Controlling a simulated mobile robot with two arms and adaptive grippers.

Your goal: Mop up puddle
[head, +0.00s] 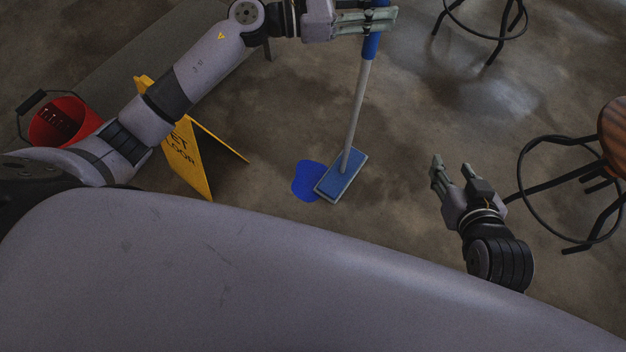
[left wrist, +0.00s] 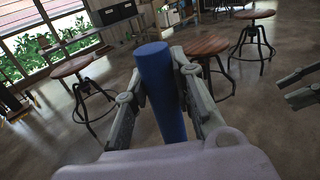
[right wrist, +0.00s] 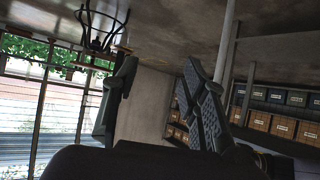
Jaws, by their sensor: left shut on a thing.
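The puddle (head: 306,181) is a bright blue patch on the grey concrete floor, near the middle of the head view. The mop (head: 341,176) has a flat blue rectangular head on the floor, at the puddle's right edge and seeming to cover part of it. Its pale shaft (head: 358,110) rises almost upright to a blue grip. My left gripper (head: 380,18) is shut on that blue grip, which also shows between the fingers in the left wrist view (left wrist: 165,95). My right gripper (head: 452,178) is open and empty, to the right of the mop head.
A yellow wet-floor sign (head: 188,160) stands left of the puddle, under my left arm. A red bucket (head: 64,122) is at the far left. A stool with a wooden seat (head: 612,130) stands at the right, another stool's legs (head: 485,22) at the top.

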